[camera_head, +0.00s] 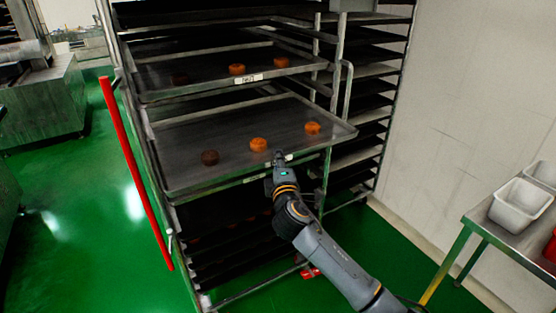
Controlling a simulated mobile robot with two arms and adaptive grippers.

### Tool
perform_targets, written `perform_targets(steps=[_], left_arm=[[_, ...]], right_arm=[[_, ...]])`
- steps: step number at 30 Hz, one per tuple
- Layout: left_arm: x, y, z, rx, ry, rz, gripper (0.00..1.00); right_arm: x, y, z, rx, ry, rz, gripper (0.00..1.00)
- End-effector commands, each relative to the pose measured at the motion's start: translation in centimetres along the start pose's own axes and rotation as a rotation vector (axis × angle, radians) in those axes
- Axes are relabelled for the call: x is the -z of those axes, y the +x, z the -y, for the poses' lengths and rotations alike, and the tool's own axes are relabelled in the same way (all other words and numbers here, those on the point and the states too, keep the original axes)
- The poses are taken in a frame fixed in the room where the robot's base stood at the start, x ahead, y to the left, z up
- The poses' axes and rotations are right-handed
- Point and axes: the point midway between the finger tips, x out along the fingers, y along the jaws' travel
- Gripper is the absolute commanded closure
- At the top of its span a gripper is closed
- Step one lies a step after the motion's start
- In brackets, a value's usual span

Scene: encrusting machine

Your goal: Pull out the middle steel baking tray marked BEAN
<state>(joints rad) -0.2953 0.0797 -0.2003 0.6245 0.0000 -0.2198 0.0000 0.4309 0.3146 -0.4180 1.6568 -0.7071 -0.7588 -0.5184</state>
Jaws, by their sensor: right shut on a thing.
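The middle steel baking tray (220,135) sticks out of the rack toward me, lower than another labelled tray. It carries a dark brown bun and two orange-brown buns in a row. My right gripper (279,160) is at the middle of its front edge, shut on the tray's rim. The gripper covers most of the tray's label, so I cannot read it. My left gripper is not in view.
The rack (340,75) holds several trays above and below. An upper tray (200,85) with buns and a label also sticks out. A red bar (133,170) stands at the rack's left. A table (510,235) with white tubs (520,205) is at right. Green floor lies open at left.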

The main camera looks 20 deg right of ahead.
Motion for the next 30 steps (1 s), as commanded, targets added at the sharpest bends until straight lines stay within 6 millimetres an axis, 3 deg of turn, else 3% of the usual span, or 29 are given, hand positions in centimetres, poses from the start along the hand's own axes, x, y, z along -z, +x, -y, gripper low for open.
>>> perform_targets(steps=[2,3,6,15,19,30], left_arm=[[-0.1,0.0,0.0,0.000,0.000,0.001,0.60],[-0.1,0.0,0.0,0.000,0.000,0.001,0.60],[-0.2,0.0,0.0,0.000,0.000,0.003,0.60],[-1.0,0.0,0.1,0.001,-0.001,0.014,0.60],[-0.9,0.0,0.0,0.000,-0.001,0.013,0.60],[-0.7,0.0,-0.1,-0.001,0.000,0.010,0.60]], right_arm=[[0.0,0.0,0.0,0.000,0.000,0.000,1.00],[0.0,0.0,0.0,0.000,0.000,0.000,0.73],[0.0,0.0,0.0,0.000,0.000,0.000,0.54],[0.0,0.0,0.0,0.000,0.000,0.000,0.54],[0.1,-1.0,0.0,-0.001,0.000,-0.002,0.54],[0.0,-8.5,0.1,0.001,0.000,-0.002,0.54]])
